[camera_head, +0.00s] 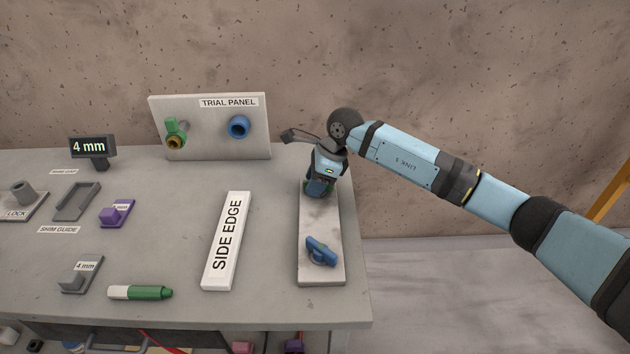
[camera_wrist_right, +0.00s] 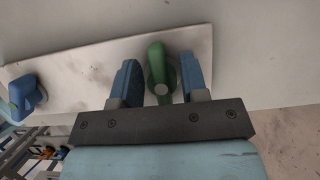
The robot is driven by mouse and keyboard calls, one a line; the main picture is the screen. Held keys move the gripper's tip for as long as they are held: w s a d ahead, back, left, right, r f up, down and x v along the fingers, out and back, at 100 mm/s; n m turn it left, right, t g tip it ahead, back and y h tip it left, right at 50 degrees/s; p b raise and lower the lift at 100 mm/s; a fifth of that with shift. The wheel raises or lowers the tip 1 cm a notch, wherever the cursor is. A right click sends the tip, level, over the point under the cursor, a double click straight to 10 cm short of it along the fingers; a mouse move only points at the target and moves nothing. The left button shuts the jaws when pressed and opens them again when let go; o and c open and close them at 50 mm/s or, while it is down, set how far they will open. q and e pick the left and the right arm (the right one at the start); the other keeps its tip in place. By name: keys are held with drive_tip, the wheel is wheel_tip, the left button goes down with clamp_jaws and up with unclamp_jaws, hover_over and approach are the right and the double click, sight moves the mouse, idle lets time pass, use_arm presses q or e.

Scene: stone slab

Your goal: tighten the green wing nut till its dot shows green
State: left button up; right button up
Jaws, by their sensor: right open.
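The green wing nut (camera_wrist_right: 157,66) is on the pale slab (camera_head: 318,222) at the right of the bench. In the right wrist view it stands between the two blue fingers of my right gripper (camera_wrist_right: 160,78), with a gap on either side. A grey round end shows at its base; I cannot make out a coloured dot. In the head view my right gripper (camera_head: 320,187) points down over the slab's far end and mostly hides the nut. My right gripper is open around it. A blue wing nut (camera_head: 321,251) sits at the slab's near end. My left gripper is out of view.
The trial panel (camera_head: 210,145) stands at the back with a green fitting (camera_head: 174,128) and a blue one (camera_head: 238,126). The side edge bar (camera_head: 226,240) lies left of the slab. A green marker (camera_head: 141,292) lies near the front. The bench's right edge is close to the slab.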

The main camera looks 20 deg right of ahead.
clamp_jaws()
drive_tip(key=m, duration=0.2)
drive_tip(key=m+t, duration=0.1)
drive_tip(key=m, duration=0.1)
drive_tip(key=shift+w+d+t+h, duration=0.1)
drive_tip(key=shift+w+t+h, duration=0.05)
drive_tip(key=shift+t+h, duration=0.15)
drive_tip(key=shift+w+d+m+t+h, duration=0.1)
drive_tip(key=shift+m+t+h, duration=0.2)
drive_tip(key=shift+m, duration=0.75)
drive_tip(key=shift+m+t+h, duration=0.3)
drive_tip(key=shift+m, duration=0.75)
unclamp_jaws()
